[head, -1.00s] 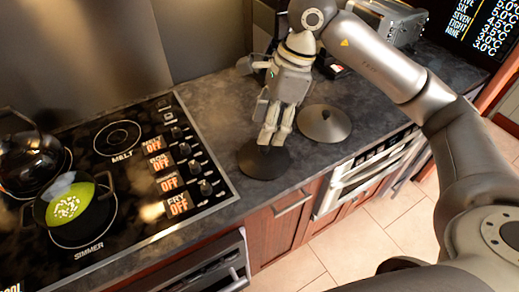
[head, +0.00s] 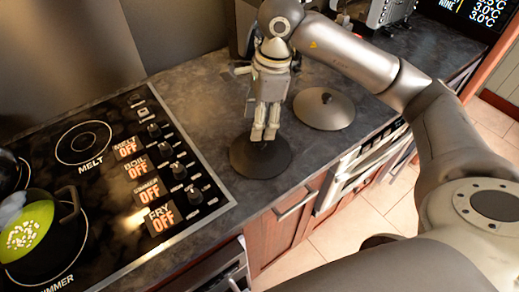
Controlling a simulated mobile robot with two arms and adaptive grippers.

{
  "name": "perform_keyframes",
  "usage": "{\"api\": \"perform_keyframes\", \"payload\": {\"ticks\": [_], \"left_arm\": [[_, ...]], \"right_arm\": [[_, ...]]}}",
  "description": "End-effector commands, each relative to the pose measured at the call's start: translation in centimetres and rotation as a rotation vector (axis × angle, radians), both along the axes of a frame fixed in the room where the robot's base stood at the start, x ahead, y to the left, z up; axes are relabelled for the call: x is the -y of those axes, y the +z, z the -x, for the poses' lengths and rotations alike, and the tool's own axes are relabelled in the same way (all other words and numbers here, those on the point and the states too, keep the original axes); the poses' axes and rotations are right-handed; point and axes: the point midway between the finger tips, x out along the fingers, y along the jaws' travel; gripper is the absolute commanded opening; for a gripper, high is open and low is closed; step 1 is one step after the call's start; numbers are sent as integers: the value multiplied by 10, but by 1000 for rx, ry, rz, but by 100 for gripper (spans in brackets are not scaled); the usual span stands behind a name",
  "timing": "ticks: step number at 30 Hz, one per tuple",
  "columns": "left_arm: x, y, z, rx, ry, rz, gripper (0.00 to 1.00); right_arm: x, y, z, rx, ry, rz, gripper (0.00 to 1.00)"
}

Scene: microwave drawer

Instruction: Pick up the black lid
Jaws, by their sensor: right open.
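The black lid (head: 244,160) lies flat on the dark countertop, between the stove's control panel and the counter's front edge. It is round and darker than the grey lid (head: 336,113) to its right. My right gripper (head: 264,134) points down over the black lid, its fingertips at the lid's middle. The fingers are open and hide part of the lid's centre, so its knob is hard to make out. I cannot tell whether the fingertips touch it. My left gripper is not in view.
The stove (head: 110,215) fills the left side. A dark pot (head: 68,238) with green contents sits on it. A kitchen appliance (head: 385,12) stands at the back of the counter. A cabinet handle (head: 296,206) sits below the counter edge. Bare counter surrounds the lid.

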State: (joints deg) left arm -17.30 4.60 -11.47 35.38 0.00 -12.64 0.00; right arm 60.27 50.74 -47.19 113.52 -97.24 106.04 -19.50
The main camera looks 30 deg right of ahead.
Motion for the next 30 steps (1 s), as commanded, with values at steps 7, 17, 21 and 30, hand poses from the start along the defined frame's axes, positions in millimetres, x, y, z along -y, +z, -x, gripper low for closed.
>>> {"api": "perform_keyframes", "payload": {"ticks": [7, 17, 21, 30], "left_arm": [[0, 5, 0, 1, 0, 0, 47], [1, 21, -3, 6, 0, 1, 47], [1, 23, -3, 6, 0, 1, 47], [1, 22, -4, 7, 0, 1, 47]], "right_arm": [[-2, -20, 0, -2, 1, 0, 51], [3, -59, 4, -4, 1, 0, 51], [2, -70, 3, -1, 2, 0, 51], [1, -72, 2, 2, 2, -1, 44]]}}
